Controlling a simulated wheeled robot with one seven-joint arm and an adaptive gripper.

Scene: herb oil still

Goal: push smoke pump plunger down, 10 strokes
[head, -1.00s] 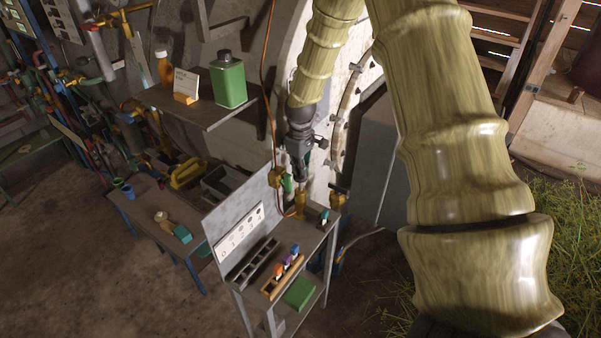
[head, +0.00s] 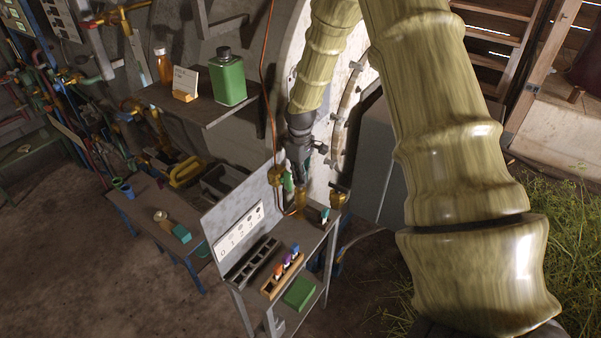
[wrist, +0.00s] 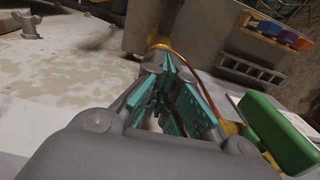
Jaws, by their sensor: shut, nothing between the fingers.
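My gripper (head: 304,172) hangs low over the back of the small grey bench, pointing down. Its teal fingers (wrist: 172,78) are shut with nothing held. Just below the fingers in the head view stands a brass cylinder (head: 300,203), which may be the smoke pump. A brass part (wrist: 158,42) with an orange hose shows beyond the fingertips in the wrist view.
The bench holds a rack of coloured pieces (head: 283,275), a dark slotted rack (head: 252,262) and an upright panel (head: 238,225). A shelf (head: 205,112) with a green canister (head: 228,80) is at upper left. A brass fitting (head: 338,198) stands at the bench's right.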

